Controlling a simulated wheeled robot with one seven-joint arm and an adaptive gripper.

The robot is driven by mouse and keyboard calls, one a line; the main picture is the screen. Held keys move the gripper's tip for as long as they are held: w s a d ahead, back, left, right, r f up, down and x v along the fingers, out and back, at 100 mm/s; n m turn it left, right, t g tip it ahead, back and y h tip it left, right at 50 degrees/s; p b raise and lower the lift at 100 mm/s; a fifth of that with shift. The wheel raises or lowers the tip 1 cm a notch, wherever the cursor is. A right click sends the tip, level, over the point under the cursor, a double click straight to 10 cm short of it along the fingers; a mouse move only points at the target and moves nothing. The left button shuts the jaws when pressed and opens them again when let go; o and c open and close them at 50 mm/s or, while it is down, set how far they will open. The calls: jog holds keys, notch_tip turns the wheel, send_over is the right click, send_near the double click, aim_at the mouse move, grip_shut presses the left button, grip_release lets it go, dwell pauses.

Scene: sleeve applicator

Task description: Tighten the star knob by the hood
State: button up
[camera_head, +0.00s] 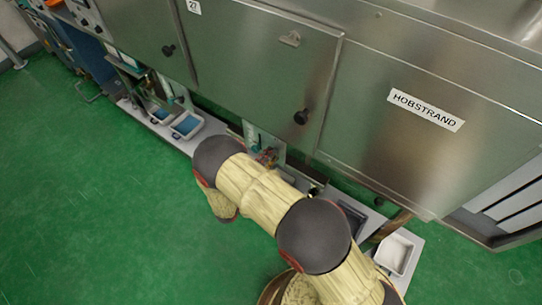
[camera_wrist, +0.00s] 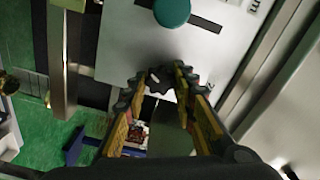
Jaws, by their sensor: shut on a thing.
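In the wrist view, my gripper (camera_wrist: 158,88) reaches up to a pale plate, with its two yellow-padded fingers on either side of a dark, lobed shape. This looks like the star knob (camera_wrist: 155,76), with a small pale mark on it. The fingers are shut on it, and their tips partly hide its edges. A teal round knob (camera_wrist: 172,11) sits on a dark slot in the plate (camera_wrist: 115,45), just beyond the fingertips. In the head view, my arm hides the gripper and the star knob.
The steel hood (camera_head: 265,60) with black door knobs (camera_head: 301,117) stands above the work area. A blue tray (camera_head: 187,125) lies on the low ledge to the left, a white tray (camera_head: 396,254) to the right. A metal post (camera_wrist: 63,70) stands left of the fingers. Green floor (camera_head: 90,200) is clear.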

jog(key=shift+a+f+m+b, duration=0.15)
jog(key=shift+m+b, duration=0.8)
jog(key=shift+m, duration=6.4)
jog(key=shift+d+f+m+b, duration=0.15)
jog(key=shift+m+b, duration=0.8)
jog(key=shift+m, duration=6.4)
jog(key=shift+a, duration=0.1)
jog(key=o, duration=1.2)
jog(key=shift+w+r, duration=0.1)
jog(key=shift+c, duration=0.2)
